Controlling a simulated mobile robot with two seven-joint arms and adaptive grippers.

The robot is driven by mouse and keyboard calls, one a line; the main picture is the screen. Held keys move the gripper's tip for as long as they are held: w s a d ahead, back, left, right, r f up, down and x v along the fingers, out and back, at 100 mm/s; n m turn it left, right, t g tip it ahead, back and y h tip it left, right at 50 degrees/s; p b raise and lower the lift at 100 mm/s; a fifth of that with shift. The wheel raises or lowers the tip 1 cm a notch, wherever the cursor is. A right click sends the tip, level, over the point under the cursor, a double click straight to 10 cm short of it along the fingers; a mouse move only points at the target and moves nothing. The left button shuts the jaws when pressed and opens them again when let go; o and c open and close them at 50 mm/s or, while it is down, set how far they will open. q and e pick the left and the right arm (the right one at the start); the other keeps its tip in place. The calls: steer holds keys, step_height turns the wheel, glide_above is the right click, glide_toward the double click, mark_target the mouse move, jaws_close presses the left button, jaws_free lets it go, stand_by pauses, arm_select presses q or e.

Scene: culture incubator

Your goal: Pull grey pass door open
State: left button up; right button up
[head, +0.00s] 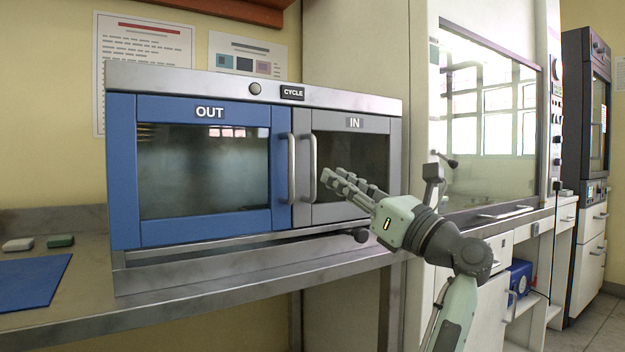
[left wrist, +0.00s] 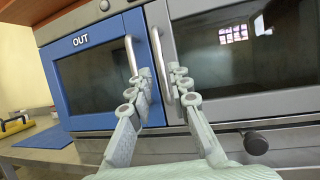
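The grey pass door (head: 372,158), marked IN, is shut on the right half of the pass box, and shows in the left wrist view (left wrist: 244,56). Its upright metal bar handle (head: 312,168) is on its left edge. My left gripper (head: 332,178) is at the lower part of this handle. In the left wrist view my left gripper (left wrist: 162,72) has its fingers apart, with the grey door's handle (left wrist: 158,50) between the fingertips in the picture. Small gaps show on both sides of the bar. My right gripper is in neither view.
The blue OUT door (head: 205,165) with its own handle (head: 287,168) is close on the left, shut. A dark knob (left wrist: 256,143) sits below the grey door. A steel bench (head: 90,300) carries a blue mat (head: 32,282). A glass-fronted hood (head: 490,115) stands at right.

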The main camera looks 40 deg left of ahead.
mark_target(315, 164)
arm_select(q)
steer(key=x, duration=0.7)
steer(key=shift+w+a, duration=0.1)
steer(key=shift+a, duration=0.2)
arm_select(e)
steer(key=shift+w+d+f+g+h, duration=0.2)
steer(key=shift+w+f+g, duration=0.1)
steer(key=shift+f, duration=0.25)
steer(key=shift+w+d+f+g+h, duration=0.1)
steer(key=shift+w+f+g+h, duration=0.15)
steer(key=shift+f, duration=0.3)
arm_select(q)
jaws_close()
